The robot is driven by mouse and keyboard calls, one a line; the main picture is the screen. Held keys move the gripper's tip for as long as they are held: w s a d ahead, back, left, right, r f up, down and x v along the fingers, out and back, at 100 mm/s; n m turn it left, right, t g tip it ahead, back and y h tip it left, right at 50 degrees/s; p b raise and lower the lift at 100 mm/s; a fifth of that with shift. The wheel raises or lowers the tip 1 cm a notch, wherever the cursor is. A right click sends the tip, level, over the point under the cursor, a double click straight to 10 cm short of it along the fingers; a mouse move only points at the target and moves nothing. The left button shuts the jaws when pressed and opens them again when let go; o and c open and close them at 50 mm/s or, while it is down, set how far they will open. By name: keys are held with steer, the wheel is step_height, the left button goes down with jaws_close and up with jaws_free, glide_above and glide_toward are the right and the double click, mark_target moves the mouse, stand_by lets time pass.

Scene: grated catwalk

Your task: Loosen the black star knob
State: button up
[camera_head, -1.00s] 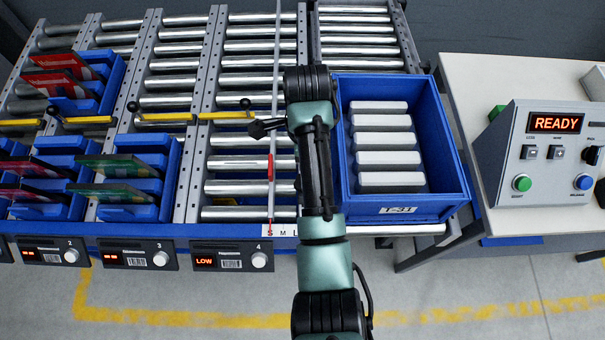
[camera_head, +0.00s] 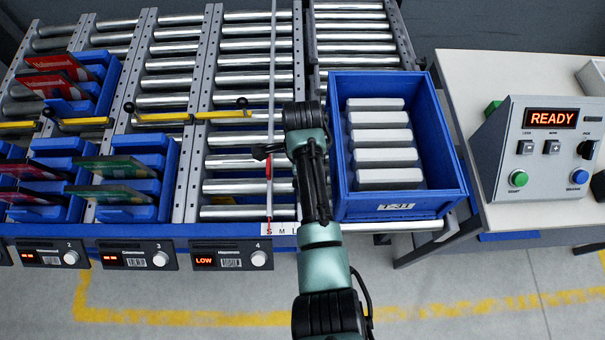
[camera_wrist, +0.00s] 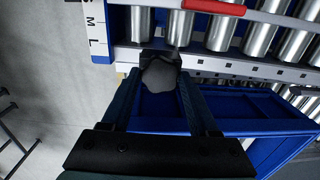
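The black star knob (camera_wrist: 159,78) shows in the wrist view as a dark, lobed knob with a grey-lit face, by the metal rail edge. My gripper (camera_wrist: 160,88) is in the same view, its two dark fingers spread apart on either side of the knob in the picture. I cannot tell how far the fingertips are above the knob or whether they touch it. In the head view my arm covers the spot, so the knob does not show clearly there.
A size scale (camera_wrist: 95,28) lies beside the knob. A blue tote (camera_head: 455,195) with several pale blocks stands right of my arm. A console (camera_head: 540,165) reads READY.

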steer(key=c, duration=0.8)
steer(key=shift+c, duration=0.2)
